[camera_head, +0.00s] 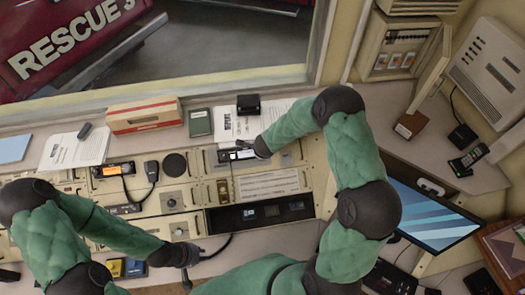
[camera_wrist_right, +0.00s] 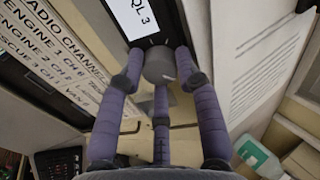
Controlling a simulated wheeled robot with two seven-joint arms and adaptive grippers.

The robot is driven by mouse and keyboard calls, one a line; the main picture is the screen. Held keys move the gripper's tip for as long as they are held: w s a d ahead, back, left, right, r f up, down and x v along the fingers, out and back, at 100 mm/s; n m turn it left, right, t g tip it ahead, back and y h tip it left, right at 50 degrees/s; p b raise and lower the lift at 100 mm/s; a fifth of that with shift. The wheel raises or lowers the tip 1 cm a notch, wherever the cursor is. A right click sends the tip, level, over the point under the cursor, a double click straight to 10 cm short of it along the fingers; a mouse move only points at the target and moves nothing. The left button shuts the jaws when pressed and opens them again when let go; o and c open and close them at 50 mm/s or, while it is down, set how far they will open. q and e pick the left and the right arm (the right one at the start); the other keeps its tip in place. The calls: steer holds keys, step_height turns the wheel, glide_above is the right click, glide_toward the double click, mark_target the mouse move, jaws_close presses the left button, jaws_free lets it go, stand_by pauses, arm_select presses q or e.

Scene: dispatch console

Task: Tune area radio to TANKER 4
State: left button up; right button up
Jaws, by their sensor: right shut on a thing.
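The area radio appears to be the unit with a pale lit display (camera_head: 238,155) on the upper console. Below the display is a grey round knob (camera_wrist_right: 160,68). My right gripper (camera_wrist_right: 160,72) has its purple fingers around this knob and is shut on it. In the head view the right gripper (camera_head: 258,150) reaches the radio's right end. My left gripper (camera_head: 188,270) hangs low near the console's front edge, its fingers too small to read.
A printed radio channel card (camera_wrist_right: 55,50) lies beside the radio. An orange-lit radio (camera_head: 113,170) with a handset (camera_head: 151,171) is further left. A monitor (camera_head: 432,215) stands at right. Papers and a striped box (camera_head: 145,115) lie along the window ledge.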

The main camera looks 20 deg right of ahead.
steer(key=shift+m, duration=0.7)
steer(key=o, duration=1.2)
steer(key=shift+a, duration=0.1)
steer(key=shift+c, duration=0.2)
